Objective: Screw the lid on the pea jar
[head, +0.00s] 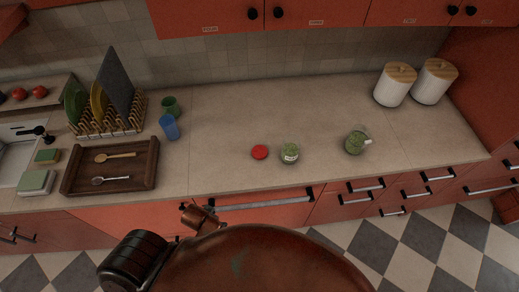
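A small open glass jar with green contents and a white label (290,154) stands near the front edge of the counter, around its middle. A round red lid (260,152) lies flat on the counter just left of this jar, apart from it. A second glass jar with green contents and a pale label (355,143) is farther right; I cannot tell which jar holds the peas. Neither of my grippers is in view.
A wooden tray (68,189) with two utensils, a dish rack with plates (100,127), and a blue cup (169,126) and a green cup (170,105) are at left. Two white canisters (393,90) (432,88) stand back right. The counter behind the jars is clear.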

